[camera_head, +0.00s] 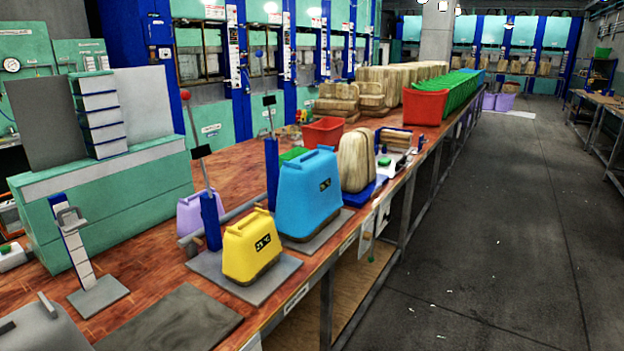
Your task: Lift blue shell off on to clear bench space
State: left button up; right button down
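The blue shell (312,192) stands upright on a flat grey plate (318,232) near the right edge of the wooden bench (232,172). It is a tapered box with a handle on top and a dark marking on its front. Neither of my grippers is in view, and nothing of mine touches the shell.
A yellow shell (250,244) stands in front on another grey plate, with a purple shell (196,214) behind. A wood-coloured block (355,160) and red bin (322,131) lie beyond. A dark flat plate (175,322) is bare at the front. Floor is open at right.

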aim_at(309, 189)
jog(key=i+l+u, duration=0.1)
jog(key=i+l, duration=0.5)
jog(key=l, duration=0.15)
jog(key=i+l+u, duration=0.15)
jog(key=i+l, duration=0.4)
jog(key=l, duration=0.2)
jog(key=i+l+u, duration=0.15)
jog(key=l, duration=0.25)
jog(key=i, duration=0.1)
